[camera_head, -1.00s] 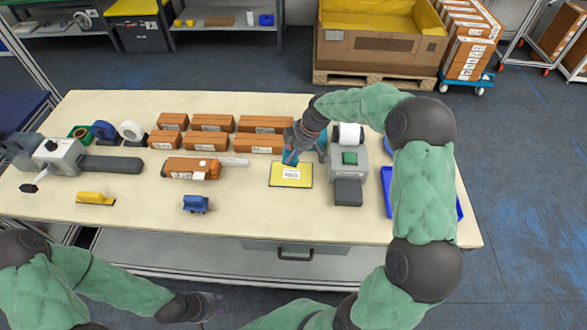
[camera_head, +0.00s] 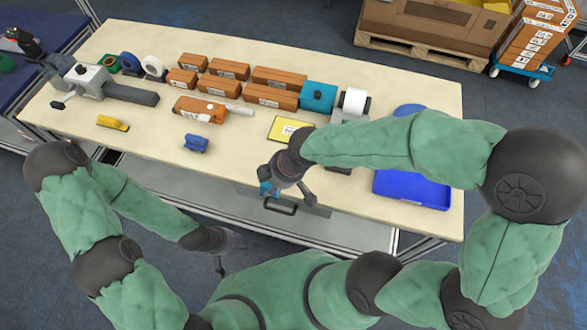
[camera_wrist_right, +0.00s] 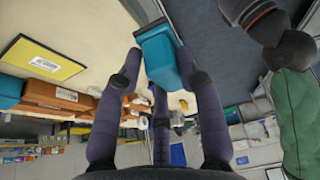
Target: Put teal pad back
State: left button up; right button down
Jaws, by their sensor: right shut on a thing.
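My right gripper (camera_head: 287,189) is shut on a teal pad (camera_wrist_right: 160,58), which sits between the fingers in the right wrist view. In the head view the gripper is in front of the yellow label board, near the table's front edge, and only a bit of the pad (camera_head: 266,188) shows. A larger teal box (camera_head: 318,96) stands on the table beside the orange boxes, and it also shows in the right wrist view (camera_wrist_right: 10,92). My left gripper (camera_head: 220,256) hangs in front of the table; its fingers are too unclear to judge.
The yellow label board (camera_head: 290,129) lies behind my right gripper. A white roll (camera_head: 355,100) on a grey device stands beside the teal box. A blue tray (camera_head: 412,188) is at the right, partly hidden by my arm. Several orange boxes (camera_head: 230,69) stand at the back.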

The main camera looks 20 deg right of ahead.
jog(key=w+d+f+b, duration=0.1)
jog(key=w+d+f, duration=0.1)
jog(key=w+f, duration=0.1)
jog(key=w+d+f, duration=0.2)
jog(key=w+f, duration=0.1)
jog(key=w, duration=0.1)
jog(key=w+d+f+b, duration=0.1)
jog(key=w+d+f, duration=0.2)
jog(key=shift+w+b, duration=0.3)
jog(key=shift+w, duration=0.05)
jog(key=shift+w+d+f, duration=0.2)
jog(key=shift+d+f, duration=0.05)
jog(key=shift+f, duration=0.05)
jog(key=shift+w+d+f+b, duration=0.15)
jog(key=shift+f+b, duration=0.25)
jog(key=shift+f, duration=1.25)
jog(key=shift+f, duration=0.2)
jog(key=c, duration=0.8)
grip_release()
jog(key=shift+r, duration=0.1)
